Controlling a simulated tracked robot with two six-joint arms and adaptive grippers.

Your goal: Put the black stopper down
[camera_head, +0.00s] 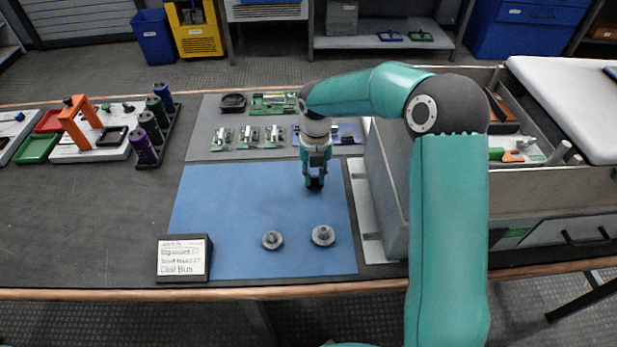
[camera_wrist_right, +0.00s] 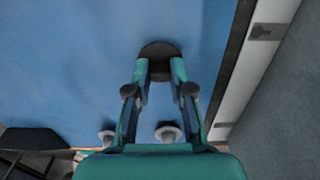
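My right gripper (camera_head: 315,178) points down over the right part of the blue mat (camera_head: 230,215). In the right wrist view, its fingers (camera_wrist_right: 160,75) are closed around the black stopper (camera_wrist_right: 159,48), whose round dark disc shows at the fingertips. In the head view the stopper shows only as a dark bit under the fingers. I cannot tell whether it touches the mat. My left gripper is not in view.
Two grey round knobbed parts (camera_head: 272,240) (camera_head: 322,235) stand on the mat's front half. A label block (camera_head: 183,258) stands at the front left. A grey-walled bin (camera_head: 385,190) borders the right side. Circuit boards (camera_head: 248,137) lie behind. The mat's left half is clear.

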